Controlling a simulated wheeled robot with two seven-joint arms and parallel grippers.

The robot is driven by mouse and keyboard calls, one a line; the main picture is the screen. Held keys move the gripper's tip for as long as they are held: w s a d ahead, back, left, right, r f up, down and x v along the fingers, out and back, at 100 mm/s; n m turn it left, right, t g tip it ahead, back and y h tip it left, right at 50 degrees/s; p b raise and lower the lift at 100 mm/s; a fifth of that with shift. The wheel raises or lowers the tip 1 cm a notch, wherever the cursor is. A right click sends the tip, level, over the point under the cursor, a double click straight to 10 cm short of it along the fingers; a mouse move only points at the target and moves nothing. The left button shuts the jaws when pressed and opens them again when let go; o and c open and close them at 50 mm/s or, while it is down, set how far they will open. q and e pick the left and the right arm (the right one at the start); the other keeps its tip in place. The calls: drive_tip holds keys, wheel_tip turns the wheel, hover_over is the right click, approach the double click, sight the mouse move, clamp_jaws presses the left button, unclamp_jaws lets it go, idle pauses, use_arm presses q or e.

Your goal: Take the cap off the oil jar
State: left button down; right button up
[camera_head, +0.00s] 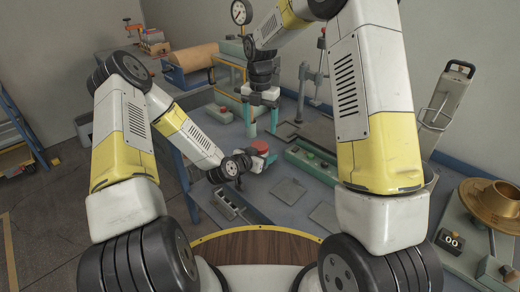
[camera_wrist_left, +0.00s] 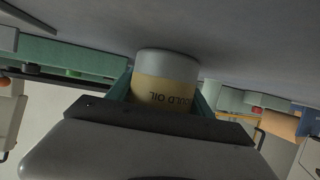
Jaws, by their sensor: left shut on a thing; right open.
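The oil jar shows in the left wrist view (camera_wrist_left: 165,88), upside down in the picture, with a cream label reading "OULD OIL" and a grey end against the grey bench. My left gripper (camera_wrist_left: 165,100) is shut on its body, a teal finger on each side. In the head view a red cap (camera_head: 260,146) shows beside my left gripper (camera_head: 256,162); the jar body is mostly hidden there. The cap is outside the left wrist view. My right gripper (camera_head: 263,118) points down above the cap, teal fingers apart and empty.
A green block with buttons (camera_head: 312,164) and flat grey plates (camera_head: 288,190) lie on the bench right of the jar. A press stand (camera_head: 318,75) stands behind. A brass flanged part (camera_head: 495,203) is at far right. A small grey block (camera_head: 226,203) is in front.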

sight(259, 146)
drive_tip(key=m, duration=1)
drive_tip(key=shift+f+m, duration=0.1)
drive_tip(key=shift+m, duration=0.2)
drive_tip(key=m, duration=0.4)
drive_tip(key=shift+a, duration=0.1)
drive_tip(key=m, duration=1.6)
drive_tip(key=shift+m, duration=0.3)
drive_tip(key=m, duration=0.8)
drive_tip(key=shift+w+m, duration=0.1)
drive_tip(key=shift+m, duration=0.2)
drive_tip(key=shift+f, duration=0.4)
wheel_tip(259, 146, down, 7)
